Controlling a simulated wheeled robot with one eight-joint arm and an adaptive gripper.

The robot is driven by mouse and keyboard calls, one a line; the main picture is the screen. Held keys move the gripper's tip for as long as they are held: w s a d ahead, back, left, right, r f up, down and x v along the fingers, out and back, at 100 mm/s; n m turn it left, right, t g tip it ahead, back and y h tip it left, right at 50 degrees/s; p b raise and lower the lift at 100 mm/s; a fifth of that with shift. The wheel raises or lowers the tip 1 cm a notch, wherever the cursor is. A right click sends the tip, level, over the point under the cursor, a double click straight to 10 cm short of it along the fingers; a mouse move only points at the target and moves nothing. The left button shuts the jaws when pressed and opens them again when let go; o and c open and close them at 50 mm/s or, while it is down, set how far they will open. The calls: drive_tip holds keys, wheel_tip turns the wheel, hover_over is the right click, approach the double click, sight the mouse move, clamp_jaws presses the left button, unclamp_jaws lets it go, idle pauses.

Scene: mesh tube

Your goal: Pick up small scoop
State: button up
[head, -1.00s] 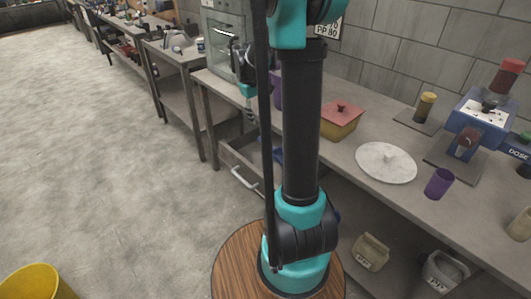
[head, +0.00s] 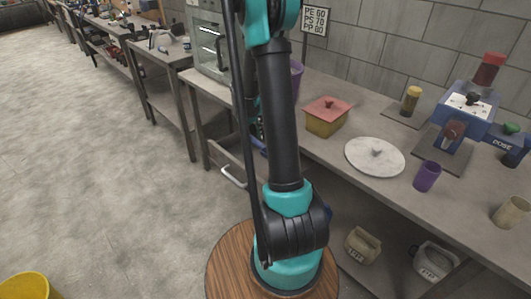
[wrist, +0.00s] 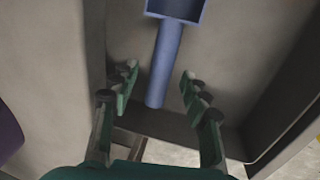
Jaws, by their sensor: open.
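The small scoop (wrist: 165,62) is blue, with a square head at the top edge of the wrist view, partly cut off, and a straight handle pointing down the picture. It lies in a grey open drawer. My gripper (wrist: 159,74) is open, its green fingers on either side of the handle with a gap at each side. I cannot tell how far the fingertips are above the handle. In the head view, a bit of blue (head: 259,146) shows in the drawer (head: 226,152) behind my arm, and my gripper is hidden there.
Drawer walls stand close around my fingers. A purple container (wrist: 8,132) is at the left edge of the wrist view. On the bench above are a yellow box with a red lid (head: 327,116), a round white disc (head: 375,156) and a purple cup (head: 427,176).

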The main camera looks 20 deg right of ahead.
drive_tip(key=shift+w+d+f, duration=0.1)
drive_tip(key=shift+d+f, duration=0.1)
drive_tip(key=shift+f, duration=0.95)
drive_tip(key=shift+c, duration=0.4)
clamp_jaws()
